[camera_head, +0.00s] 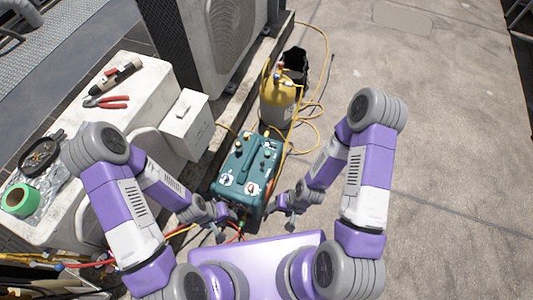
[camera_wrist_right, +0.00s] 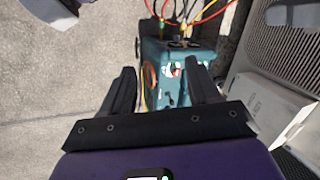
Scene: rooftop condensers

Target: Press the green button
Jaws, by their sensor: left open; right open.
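A teal machine box (camera_head: 262,178) stands on the ground in front of me, with several small knobs and coloured controls on its top panel. It also shows in the right wrist view (camera_wrist_right: 158,52), ahead of and between my right fingers. I cannot clearly tell which small control is the green button. My left gripper (camera_head: 219,225) is open and empty at the box's near left corner. My right gripper (camera_head: 276,205) is open and empty at the near right side of the box; its spread fingers also show in the right wrist view (camera_wrist_right: 160,78).
A yellow cylinder (camera_head: 277,105) with yellow hoses stands behind the box. Left is a white unit (camera_head: 140,75) bearing pliers (camera_head: 106,102) and green tape (camera_head: 18,199). A condenser (camera_head: 215,40) is behind. Red and yellow hoses run near my left gripper. Concrete floor at right is clear.

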